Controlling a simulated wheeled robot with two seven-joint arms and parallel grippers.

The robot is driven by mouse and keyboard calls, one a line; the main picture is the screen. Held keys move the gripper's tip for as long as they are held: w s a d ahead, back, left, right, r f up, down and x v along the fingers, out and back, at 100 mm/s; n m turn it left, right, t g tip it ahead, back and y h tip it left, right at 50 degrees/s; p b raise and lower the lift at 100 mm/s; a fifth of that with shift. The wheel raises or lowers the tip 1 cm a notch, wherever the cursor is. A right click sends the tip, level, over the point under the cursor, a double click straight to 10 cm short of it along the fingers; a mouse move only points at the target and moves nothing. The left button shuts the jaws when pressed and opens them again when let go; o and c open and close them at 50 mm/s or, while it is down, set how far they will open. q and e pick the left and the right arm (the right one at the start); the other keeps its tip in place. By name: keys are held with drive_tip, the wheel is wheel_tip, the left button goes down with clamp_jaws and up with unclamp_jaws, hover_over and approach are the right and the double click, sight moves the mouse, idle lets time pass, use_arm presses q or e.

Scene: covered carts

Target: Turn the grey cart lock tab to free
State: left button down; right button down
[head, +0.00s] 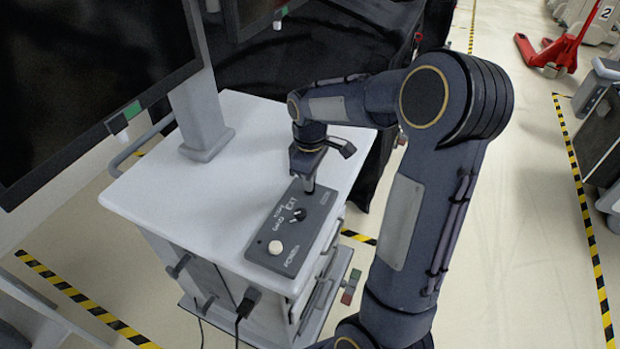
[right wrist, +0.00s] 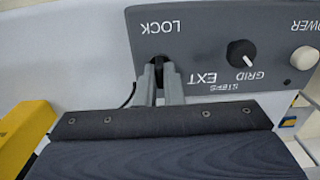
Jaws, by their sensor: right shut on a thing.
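The grey control panel (head: 318,225) lies on the white top of the cart (head: 180,200) and fills the upper part of the right wrist view (right wrist: 200,30). My right gripper (head: 309,188) points down at the panel's far end. In the right wrist view its fingertips (right wrist: 159,82) are close together around the lock tab (right wrist: 158,64), just under the word LOCK. The tab looks dark and is mostly hidden between the fingers, so its turn angle is hard to tell. In the head view the gripper covers it. My left gripper is not in view.
Beside the tab on the panel are a black GRID/EXT knob (right wrist: 241,53) and a white power button (right wrist: 304,58). A monitor (head: 90,70) on a post (head: 205,115) stands at the cart's left. Black-draped carts (head: 320,60) stand behind.

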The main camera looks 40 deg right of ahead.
drive_tip(key=c, duration=1.6)
unclamp_jaws()
drive_tip(key=shift+o, duration=0.2)
drive_tip(key=shift+r, duration=3.95)
